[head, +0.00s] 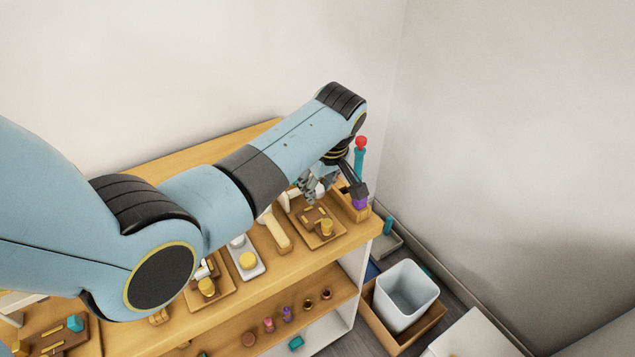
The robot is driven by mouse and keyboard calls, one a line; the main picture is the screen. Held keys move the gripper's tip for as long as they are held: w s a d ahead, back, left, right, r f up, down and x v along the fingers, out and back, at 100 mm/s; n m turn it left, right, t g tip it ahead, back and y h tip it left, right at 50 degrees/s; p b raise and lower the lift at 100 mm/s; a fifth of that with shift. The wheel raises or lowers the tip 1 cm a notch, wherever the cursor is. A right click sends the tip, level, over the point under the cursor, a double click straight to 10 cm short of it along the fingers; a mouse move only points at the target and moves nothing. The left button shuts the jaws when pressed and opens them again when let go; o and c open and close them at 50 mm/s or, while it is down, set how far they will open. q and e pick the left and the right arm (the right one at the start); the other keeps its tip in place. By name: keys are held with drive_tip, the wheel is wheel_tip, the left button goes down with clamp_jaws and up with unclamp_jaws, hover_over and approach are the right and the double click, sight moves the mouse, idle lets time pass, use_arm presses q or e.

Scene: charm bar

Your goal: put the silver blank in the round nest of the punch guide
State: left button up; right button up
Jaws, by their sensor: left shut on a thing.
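My left gripper (312,190) hangs from the blue arm over the right end of the wooden bench. It is shut on a small pale piece (320,188) that looks like the silver blank; the fingers and wrist hide most of it. Below it is a wooden board (305,238) with a brown block (313,216), apparently the punch guide, and a yellow round piece (327,226). The gripper is above the far side of this board, apart from the block as far as I can tell. The round nest cannot be made out. My right gripper is not in view.
A press with a red-knobbed teal lever (359,163) stands close to the gripper's right. A white tray (259,271) with yellow and pale round pieces lies left of the board. A shelf (275,334) holds small items.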

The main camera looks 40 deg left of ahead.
use_arm(q)
drive_tip(key=shift+w+f, duration=0.1)
drive_tip(key=shift+f, duration=0.15)
drive_tip(key=shift+a+f+b, duration=0.3)
drive_tip(key=shift+a+f, duration=0.2)
drive_tip(key=shift+f, duration=0.15)
drive_tip(key=shift+s+f+b, duration=0.2)
drive_tip(key=shift+f+b, duration=0.15)
drive_tip(key=shift+b, duration=0.1)
wheel_tip(320, 180, down, 2)
drive_tip(key=shift+w+d+f+b, duration=0.1)
drive_tip(key=shift+w+d+b, duration=0.05)
drive_tip(key=shift+b, duration=0.6)
drive_tip(key=shift+f, duration=0.25)
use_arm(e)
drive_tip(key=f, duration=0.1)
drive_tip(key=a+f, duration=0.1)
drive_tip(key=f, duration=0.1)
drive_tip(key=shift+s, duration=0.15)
use_arm(q)
drive_tip(key=shift+f, duration=0.55)
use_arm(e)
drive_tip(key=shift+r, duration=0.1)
